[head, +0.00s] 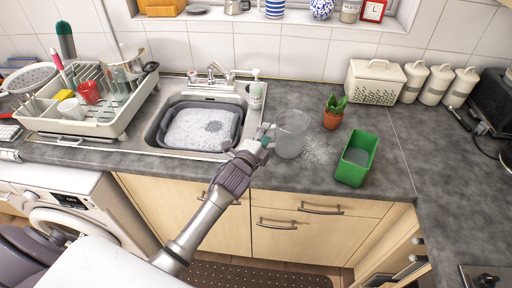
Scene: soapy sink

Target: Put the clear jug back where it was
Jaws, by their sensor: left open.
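The clear jug (292,134) stands upright on the grey counter, just right of the sink. It looks like a translucent pitcher. My left gripper (268,134) is at the jug's left side, at or very near its wall. Its fingers are small in the picture and partly overlap the jug's edge, so I cannot tell whether they touch it. The gripper is open. My right gripper is not in view.
A green tub (356,158) and a potted cactus (333,112) stand close to the jug's right. The sink holds a grey basin (240,119) of suds. A soap bottle (256,92) stands behind. A dish rack (110,120) is at left. The counter's front right is clear.

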